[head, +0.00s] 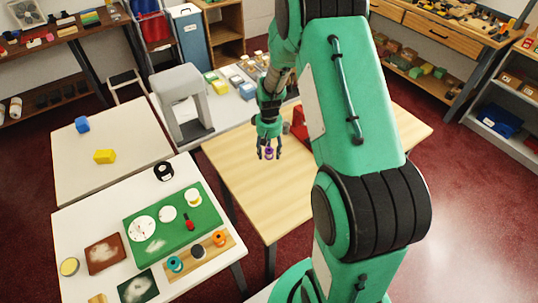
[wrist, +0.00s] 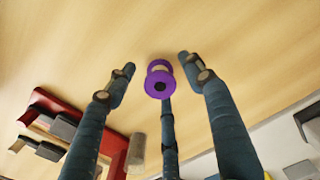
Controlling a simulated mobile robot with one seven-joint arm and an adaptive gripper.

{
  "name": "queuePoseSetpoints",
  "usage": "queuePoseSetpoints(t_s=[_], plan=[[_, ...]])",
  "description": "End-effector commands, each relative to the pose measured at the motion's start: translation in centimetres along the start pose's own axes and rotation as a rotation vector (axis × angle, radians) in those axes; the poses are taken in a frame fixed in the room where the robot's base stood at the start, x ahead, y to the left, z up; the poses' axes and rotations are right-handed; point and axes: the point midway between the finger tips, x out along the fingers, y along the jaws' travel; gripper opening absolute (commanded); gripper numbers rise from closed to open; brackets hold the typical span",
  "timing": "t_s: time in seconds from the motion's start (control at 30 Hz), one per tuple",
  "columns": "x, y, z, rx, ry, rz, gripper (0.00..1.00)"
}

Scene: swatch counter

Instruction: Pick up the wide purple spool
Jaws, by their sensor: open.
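The purple spool (wrist: 150,84) shows in the middle of the wrist view, with two purple flanges, a paler middle and a dark hole in the facing end. In the head view the spool (head: 269,153) is small, over the wooden table, between my fingertips. My gripper (head: 269,157) is open and points down. In the wrist view my gripper (wrist: 156,62) has one finger left of the spool and one right, with gaps on both sides. A third finger comes up from below, its tip close to or behind the spool. I cannot tell whether it touches.
A red holder (wrist: 112,140) with dark pieces and a grey cylinder (wrist: 136,152) stand on the wooden table (head: 240,185) near my gripper. The front of this table is clear. A white table (head: 225,258) with a green mat (head: 145,243) and other spools stands at left.

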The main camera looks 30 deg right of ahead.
Motion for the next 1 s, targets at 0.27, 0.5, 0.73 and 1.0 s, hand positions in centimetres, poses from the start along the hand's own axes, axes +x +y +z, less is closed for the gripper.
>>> queuePoseSetpoints(t_s=[0.27,0.5,0.73,1.0], plan=[[-0.07,0.01,-0.02,0.000,0.000,0.000,0.53],[-0.07,0.01,-0.02,0.000,0.000,0.000,0.51],[-0.08,0.01,-0.01,0.000,0.000,0.000,0.12],[-0.08,0.01,-0.02,0.000,0.000,0.000,0.12]])
